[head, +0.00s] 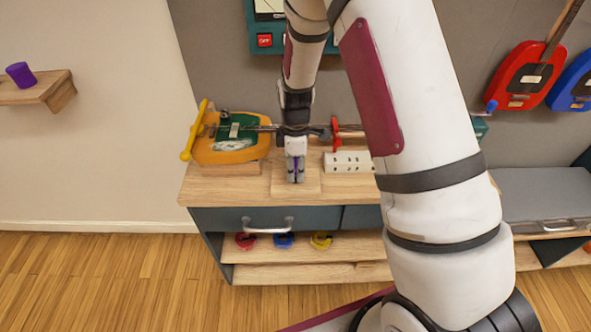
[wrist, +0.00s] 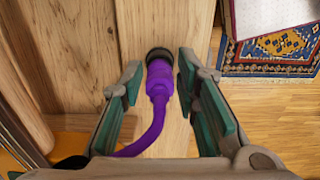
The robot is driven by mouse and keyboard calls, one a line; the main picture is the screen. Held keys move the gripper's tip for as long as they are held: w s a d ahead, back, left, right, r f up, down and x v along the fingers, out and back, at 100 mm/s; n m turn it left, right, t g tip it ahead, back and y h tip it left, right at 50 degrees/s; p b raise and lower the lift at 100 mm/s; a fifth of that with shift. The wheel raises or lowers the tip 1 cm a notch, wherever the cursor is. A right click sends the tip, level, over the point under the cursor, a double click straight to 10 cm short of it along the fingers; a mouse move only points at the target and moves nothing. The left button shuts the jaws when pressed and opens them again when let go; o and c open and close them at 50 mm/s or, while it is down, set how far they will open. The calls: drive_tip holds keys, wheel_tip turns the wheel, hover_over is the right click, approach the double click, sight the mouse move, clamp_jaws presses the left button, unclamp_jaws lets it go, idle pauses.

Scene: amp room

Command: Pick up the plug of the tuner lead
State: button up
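The purple plug (wrist: 160,82) has a dark round end and lies over pale wood in the wrist view. Its purple lead (wrist: 150,135) curves from it down to the lower left. My gripper (wrist: 159,78) is open, with one teal-padded finger on each side of the plug and a small gap on both sides. In the head view my gripper (head: 295,178) points down over a wooden board on the bench top (head: 250,190), and a strip of purple shows between its fingers. The far end of the lead is hidden.
An orange guitar (head: 230,152) with a green plate lies left of my gripper. A white socket strip (head: 347,162) and a red stand (head: 335,133) are close on the right. A drawer with a handle (head: 267,226) is below the bench top. Red and blue guitars (head: 525,75) hang at the right.

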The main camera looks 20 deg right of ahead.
clamp_jaws()
drive_tip(key=shift+r, duration=0.1)
drive_tip(key=shift+r, duration=0.55)
wheel_tip(320, 180, up, 2)
drive_tip(key=shift+w+r+b, duration=0.1)
drive_tip(key=shift+b, duration=0.2)
drive_tip(key=s+d+r+p, duration=0.1)
drive_tip(key=s+r, duration=0.1)
drive_tip(key=s, duration=0.6)
drive_tip(key=s+d+r+p, duration=0.1)
drive_tip(key=s+d+r, duration=0.1)
drive_tip(key=s, duration=0.6)
drive_tip(key=shift+r, duration=0.25)
